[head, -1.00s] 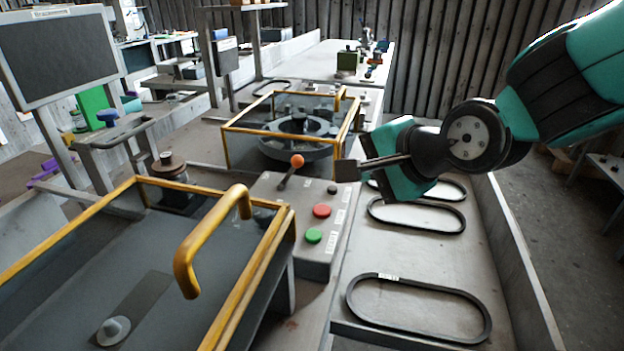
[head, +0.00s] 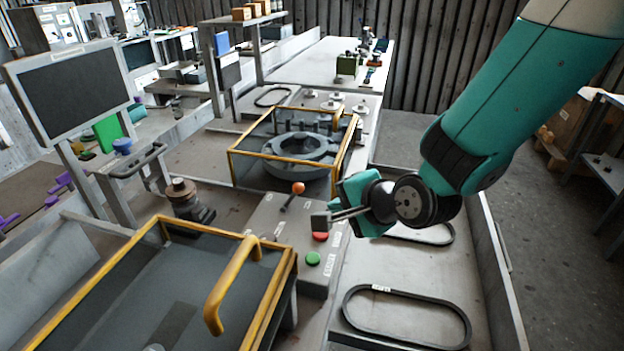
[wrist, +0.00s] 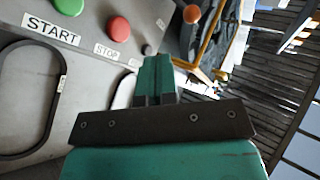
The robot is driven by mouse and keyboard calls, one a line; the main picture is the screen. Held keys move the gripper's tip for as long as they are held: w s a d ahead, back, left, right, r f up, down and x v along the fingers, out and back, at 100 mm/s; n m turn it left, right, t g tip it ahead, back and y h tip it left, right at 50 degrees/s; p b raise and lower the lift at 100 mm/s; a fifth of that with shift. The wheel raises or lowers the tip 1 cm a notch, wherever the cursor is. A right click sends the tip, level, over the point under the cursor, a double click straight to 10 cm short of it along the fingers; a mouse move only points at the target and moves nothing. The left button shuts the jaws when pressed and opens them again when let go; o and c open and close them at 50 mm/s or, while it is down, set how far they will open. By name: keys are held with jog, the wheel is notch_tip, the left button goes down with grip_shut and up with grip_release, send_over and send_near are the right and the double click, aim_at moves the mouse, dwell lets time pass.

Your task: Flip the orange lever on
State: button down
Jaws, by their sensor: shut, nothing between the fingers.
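The orange lever (head: 298,188) has a round orange knob on a dark stem and stands on the grey control box (head: 268,222). Its stem leans up and to the right in the head view. In the wrist view the orange knob (wrist: 191,14) shows at the top, right of centre. My gripper (head: 320,222) is shut and empty. In the head view its tip appears just below and right of the lever, near the red button (head: 320,236), apart from the knob. In the wrist view the shut fingers (wrist: 154,78) point towards the box.
A green button (head: 313,258) sits on the box, labelled START in the wrist view. A yellow-framed cover with a yellow handle (head: 228,285) stands at front left. Another yellow-framed guard (head: 236,170) stands behind the box. Black oval belts (head: 405,345) lie on the bench at right.

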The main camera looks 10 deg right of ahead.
aim_at(293, 197)
jog(key=x, duration=0.6)
jog(key=shift+s+p, duration=0.1)
jog(key=shift+p, duration=0.3)
jog(key=w, duration=0.1)
jog(key=w+a+r+p, duration=0.1)
jog(key=shift+w+a, duration=0.3)
jog(key=shift+w+a+f+p, duration=0.1)
jog(key=shift+w+a+p, duration=0.05)
jog(key=shift+w+p, duration=0.15)
